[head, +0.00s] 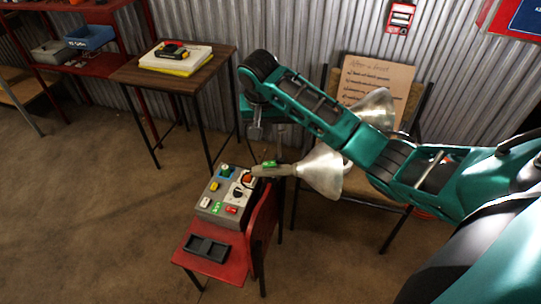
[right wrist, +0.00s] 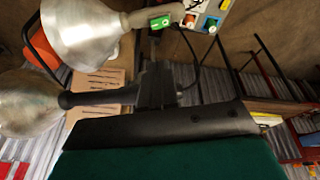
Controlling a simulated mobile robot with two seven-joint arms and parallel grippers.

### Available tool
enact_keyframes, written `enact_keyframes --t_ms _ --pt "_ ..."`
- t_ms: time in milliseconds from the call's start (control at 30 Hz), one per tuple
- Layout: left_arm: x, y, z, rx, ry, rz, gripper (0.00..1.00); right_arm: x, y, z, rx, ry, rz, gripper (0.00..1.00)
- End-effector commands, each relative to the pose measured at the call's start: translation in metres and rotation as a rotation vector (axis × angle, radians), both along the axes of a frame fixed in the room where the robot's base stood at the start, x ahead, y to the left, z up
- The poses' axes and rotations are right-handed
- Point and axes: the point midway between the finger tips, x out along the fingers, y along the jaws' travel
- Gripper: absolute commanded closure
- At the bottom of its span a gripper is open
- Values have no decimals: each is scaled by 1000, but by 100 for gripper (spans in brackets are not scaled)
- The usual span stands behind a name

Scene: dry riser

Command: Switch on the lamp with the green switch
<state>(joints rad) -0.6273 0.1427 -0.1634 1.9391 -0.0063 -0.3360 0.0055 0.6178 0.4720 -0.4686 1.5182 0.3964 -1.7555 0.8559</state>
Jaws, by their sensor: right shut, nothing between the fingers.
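A lamp with a silver bell shade (head: 322,170) hangs over the chair's right side, its shade facing right. Its green switch (head: 269,163) sits on the grey neck near the control box. The right wrist view shows the switch (right wrist: 160,22) lit green at the top. A second silver lamp (head: 373,108) stands behind my arm and also shows in the right wrist view (right wrist: 25,105). Its neck looks dark there. My right gripper (head: 255,132) points down, shut and empty, a little above and left of the green switch, apart from it. My left gripper is not in view.
A grey control box (head: 225,195) with coloured buttons and a dark tray (head: 207,249) sit on a red chair (head: 197,266). A wooden table (head: 150,75) stands at the back left. A handwritten board (head: 350,75) leans behind my arm. The floor at left is clear.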

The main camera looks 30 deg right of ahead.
Motion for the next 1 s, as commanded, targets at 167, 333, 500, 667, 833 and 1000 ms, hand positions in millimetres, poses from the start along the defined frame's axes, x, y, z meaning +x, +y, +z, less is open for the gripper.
enact_keyframes --t_ms 167,333,500,667,833,1000 --pt "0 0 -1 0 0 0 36 1 -1 -6 1 2 0 100" --pt "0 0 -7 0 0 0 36 6 -6 -31 0 4 0 100" --pt "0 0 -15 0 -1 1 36 14 -13 -67 0 4 0 100" --pt "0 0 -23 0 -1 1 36 22 -19 -99 1 2 0 100" --pt "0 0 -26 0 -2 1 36 19 -24 -123 -1 2 1 100" --pt "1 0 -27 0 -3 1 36 18 -26 -134 0 0 2 100"
